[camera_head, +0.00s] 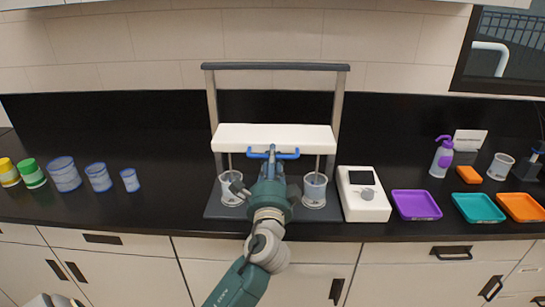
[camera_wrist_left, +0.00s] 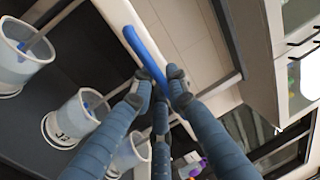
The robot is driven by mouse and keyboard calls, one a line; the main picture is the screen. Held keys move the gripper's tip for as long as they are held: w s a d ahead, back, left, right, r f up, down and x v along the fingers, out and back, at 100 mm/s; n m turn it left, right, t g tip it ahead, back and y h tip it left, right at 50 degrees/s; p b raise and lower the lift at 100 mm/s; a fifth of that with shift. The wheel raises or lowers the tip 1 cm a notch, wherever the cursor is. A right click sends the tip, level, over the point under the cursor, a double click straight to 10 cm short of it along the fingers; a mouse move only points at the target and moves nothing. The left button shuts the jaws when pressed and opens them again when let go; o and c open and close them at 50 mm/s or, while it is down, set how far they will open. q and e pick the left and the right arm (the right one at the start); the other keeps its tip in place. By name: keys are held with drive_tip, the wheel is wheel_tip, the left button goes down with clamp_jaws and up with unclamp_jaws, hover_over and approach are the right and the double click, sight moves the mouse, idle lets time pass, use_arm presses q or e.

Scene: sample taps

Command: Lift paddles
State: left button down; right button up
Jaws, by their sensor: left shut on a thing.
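The stirring stand (camera_head: 341,110) has a white crossbar (camera_head: 315,135) with a blue handle (camera_head: 290,155) on its front. Thin paddle rods run down from the bar into clear beakers, one at left (camera_head: 231,192) and one at right (camera_head: 314,192). My left arm hides the middle of the stand. My left gripper (camera_head: 271,158) is shut on the blue handle. In the left wrist view, the fingertips (camera_wrist_left: 160,90) meet at the handle (camera_wrist_left: 145,48), and blue paddle parts show in the beakers (camera_wrist_left: 70,122).
A white control box (camera_head: 363,205) with a knob stands right of the stand. Several blue-rimmed beakers (camera_head: 64,174) and colored-lidded jars (camera_head: 31,174) stand at left.

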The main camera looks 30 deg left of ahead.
use_arm(q)
wheel_tip(320, 180, up, 14)
drive_tip(key=p, duration=1)
drive_tip(key=c, duration=1.7)
unclamp_jaws()
drive_tip(key=shift+w, duration=0.1)
drive_tip(key=shift+f, duration=0.1)
drive_tip(key=v, duration=1.2)
drive_tip(key=shift+f, duration=0.2)
